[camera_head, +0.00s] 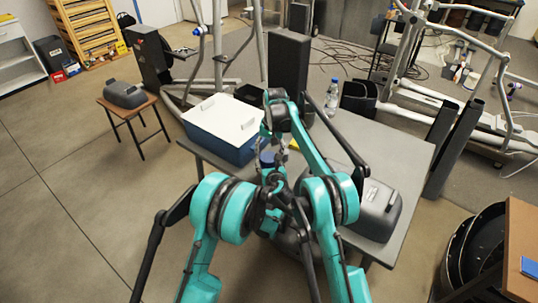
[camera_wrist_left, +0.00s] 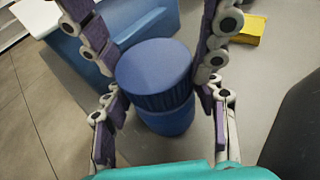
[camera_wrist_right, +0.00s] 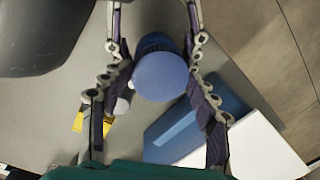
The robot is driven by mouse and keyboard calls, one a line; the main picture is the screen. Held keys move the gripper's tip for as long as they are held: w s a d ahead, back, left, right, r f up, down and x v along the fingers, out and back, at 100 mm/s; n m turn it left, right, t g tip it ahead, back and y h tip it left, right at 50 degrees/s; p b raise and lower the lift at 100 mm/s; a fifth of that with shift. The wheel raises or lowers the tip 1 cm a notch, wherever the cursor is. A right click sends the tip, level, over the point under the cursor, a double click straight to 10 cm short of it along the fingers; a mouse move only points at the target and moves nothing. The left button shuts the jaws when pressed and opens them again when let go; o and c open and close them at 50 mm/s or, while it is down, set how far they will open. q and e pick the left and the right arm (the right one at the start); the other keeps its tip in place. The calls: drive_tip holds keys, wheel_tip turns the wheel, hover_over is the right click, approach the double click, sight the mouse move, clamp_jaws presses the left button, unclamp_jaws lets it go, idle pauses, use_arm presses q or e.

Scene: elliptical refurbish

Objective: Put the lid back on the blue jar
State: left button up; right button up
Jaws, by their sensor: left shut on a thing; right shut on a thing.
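A dark blue lid with a ribbed rim (camera_wrist_left: 155,88) lies between my left gripper's (camera_wrist_left: 158,60) fingers in the left wrist view. The smooth blue jar body (camera_wrist_left: 168,121) shows just below it. In the right wrist view the smooth round blue jar (camera_wrist_right: 161,77) lies between my right gripper's (camera_wrist_right: 158,60) fingers, with the darker ribbed lid (camera_wrist_right: 155,42) behind it. Both grippers are shut. Lid and jar look close together; I cannot tell whether they touch. In the head view the blue piece (camera_head: 268,159) is partly hidden by my arms.
A blue box with a white top (camera_head: 222,122) stands left on the grey table (camera_head: 395,150). A bottle (camera_head: 332,97) stands near the back. A grey case (camera_head: 372,208) lies at the right. A yellow block (camera_wrist_left: 249,29) lies near the jar. The table's back right is clear.

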use_arm(q)
drive_tip(key=shift+d+r, duration=0.15)
drive_tip(key=shift+d, duration=0.05)
use_arm(e)
drive_tip(key=shift+o, duration=0.2)
drive_tip(key=shift+d+f, duration=0.1)
drive_tip(key=shift+f, duration=0.35)
drive_tip(key=shift+o, duration=0.7)
drive_tip(key=shift+f, duration=0.3)
use_arm(q)
drive_tip(key=shift+w, duration=0.1)
use_arm(e)
drive_tip(key=o, duration=1.1)
drive_tip(key=shift+c, duration=0.2)
drive_tip(key=shift+r, duration=0.1)
use_arm(q)
drive_tip(key=shift+a, duration=0.1)
use_arm(e)
drive_tip(key=shift+r, duration=0.15)
